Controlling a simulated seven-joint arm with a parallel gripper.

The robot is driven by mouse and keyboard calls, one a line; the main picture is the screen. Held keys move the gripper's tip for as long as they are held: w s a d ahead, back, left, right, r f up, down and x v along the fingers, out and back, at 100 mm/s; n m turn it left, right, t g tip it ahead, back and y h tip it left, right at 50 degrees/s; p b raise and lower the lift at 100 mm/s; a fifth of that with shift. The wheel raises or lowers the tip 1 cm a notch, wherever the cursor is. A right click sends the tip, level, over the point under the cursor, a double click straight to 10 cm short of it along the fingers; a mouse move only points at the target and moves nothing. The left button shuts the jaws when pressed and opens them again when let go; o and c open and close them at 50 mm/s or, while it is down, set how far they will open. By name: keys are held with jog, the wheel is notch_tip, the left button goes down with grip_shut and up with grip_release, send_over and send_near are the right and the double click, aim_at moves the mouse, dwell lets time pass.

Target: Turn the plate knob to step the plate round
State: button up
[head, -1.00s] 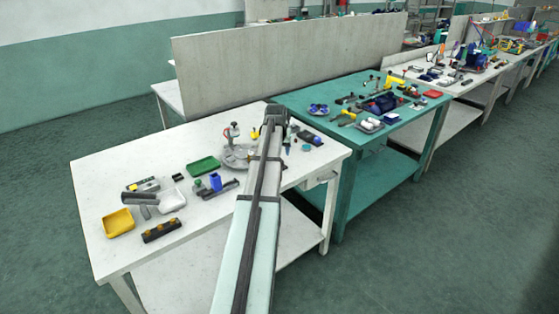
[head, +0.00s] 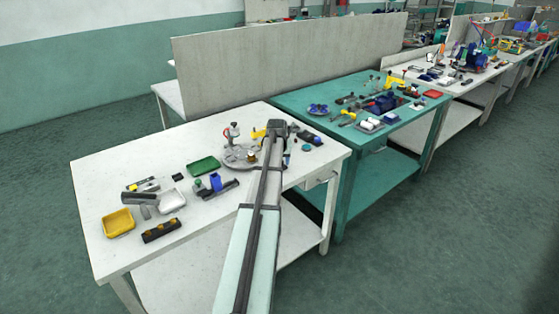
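The round grey plate (head: 236,159) lies on the white table near its back right part. I cannot make out which part is the plate knob. My arm reaches in from the bottom and ends at the plate's right side. My gripper's fingers are hidden behind the arm's end, so their state and any contact do not show.
On the white table (head: 95,185) are a green tray (head: 203,165), a yellow tray (head: 118,222), a white tray (head: 171,200), a dark block with brass tops (head: 161,230) and a blue part (head: 215,181). A teal table (head: 400,135) with tools adjoins at right. A grey panel (head: 290,60) stands behind.

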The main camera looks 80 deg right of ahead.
jog(key=c, duration=0.9)
jog(key=shift+n, duration=0.3)
jog(key=n+t, duration=0.1)
jog(key=n, duration=0.2)
jog(key=shift+s+n+t, duration=0.15)
jog(key=shift+n+t, duration=0.15)
jog(key=n, duration=0.2)
jog(key=n+t+y, duration=0.1)
jog(key=n, duration=0.1)
jog(key=shift+s+d+n+t, duration=0.1)
jog(key=shift+d+n+t, duration=0.1)
jog(key=shift+n+t, duration=0.1)
jog(key=n+y, duration=0.1)
jog(key=n, duration=0.1)
jog(key=n+t+y, duration=0.1)
jog(key=n, duration=0.2)
jog(key=shift+d, duration=0.1)
jog(key=shift+n+y, duration=0.7)
jog(key=shift+n, duration=1.3)
